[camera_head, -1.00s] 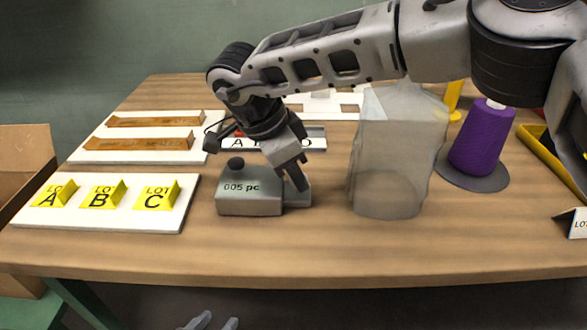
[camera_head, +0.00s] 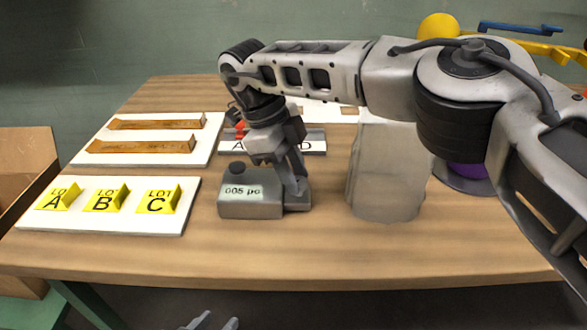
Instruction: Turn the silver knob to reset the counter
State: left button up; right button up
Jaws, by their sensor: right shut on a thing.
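The counter (camera_head: 249,207) is a grey box with a black button (camera_head: 236,168) on top and a pale display (camera_head: 242,191) reading "005 pc". It stands on the table in the middle of the head view. My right gripper (camera_head: 299,190) points down at the counter's right end and is shut on the silver knob there. The fingers and the grey side block hide most of the knob, so its angle cannot be told. My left gripper (camera_head: 213,322) shows only as two fingertips at the bottom edge, apart and empty, below the table's front edge.
A white board with yellow LOT signs (camera_head: 104,201) lies left of the counter. Behind it is a board with two wooden bars (camera_head: 141,145). A translucent bag-like container (camera_head: 388,180) stands close on the right. The table front (camera_head: 290,250) is clear.

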jog(key=m, duration=0.2)
jog(key=m+g, duration=0.1)
jog(key=m, duration=0.1)
jog(key=shift+w+d+r+y+p, duration=0.1)
jog(key=shift+w+y+p, duration=0.05)
jog(key=shift+y+p, duration=0.2)
jog(key=shift+m+g+y, duration=0.25)
jog(key=shift+m+g, duration=0.05)
jog(key=shift+m, duration=0.4)
jog(key=shift+w, duration=0.1)
jog(key=o, duration=1)
jog(key=shift+c, duration=0.2)
